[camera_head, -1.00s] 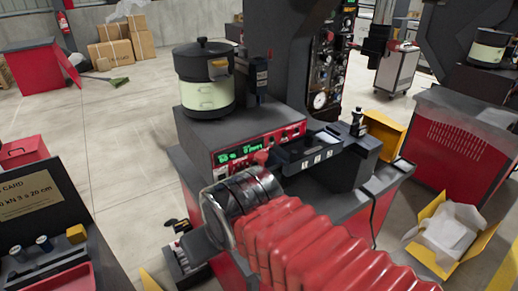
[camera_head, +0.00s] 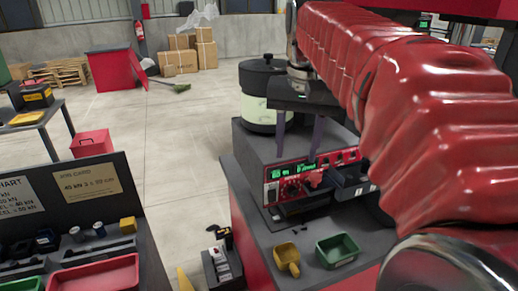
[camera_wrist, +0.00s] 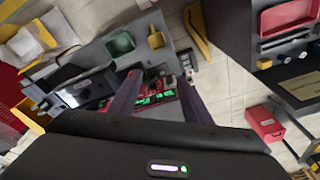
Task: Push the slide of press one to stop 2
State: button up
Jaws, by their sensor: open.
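The machine I take for press one has a red control panel (camera_head: 310,178) with green displays and knobs. At the panel's right, a dark slide-like part (camera_head: 354,186) with pale labels on its front shows partly. My arm hides the rest of it and the press body. I cannot read which stop it is at. My gripper (camera_head: 298,157) is open and empty, its two fingers pointing down in front of the feeder and above the panel. In the wrist view the gripper (camera_wrist: 161,75) shows both fingers apart, with the panel (camera_wrist: 155,97) between and behind them.
A black-lidded bowl feeder (camera_head: 262,95) stands close behind the gripper. A green tray (camera_head: 338,250) and a yellow scoop (camera_head: 287,258) lie on the front bench. A dark workbench with a red tray (camera_head: 95,275) is at the left. Floor between the benches is mostly clear.

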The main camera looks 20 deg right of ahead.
aim_at(315, 176)
jog(key=w+d+r+m+g, duration=0.1)
jog(key=w+d+r+m, duration=0.1)
jog(key=d, duration=0.6)
jog(key=shift+w+r+m+g+y, duration=0.2)
jog(key=shift+r+m+g+y, duration=0.15)
jog(key=shift+r, duration=0.55)
notch_tip(315, 176, down, 14)
jog(key=shift+r, duration=0.1)
jog(key=shift+c, duration=0.7)
grip_shut()
jog(key=shift+a, duration=0.15)
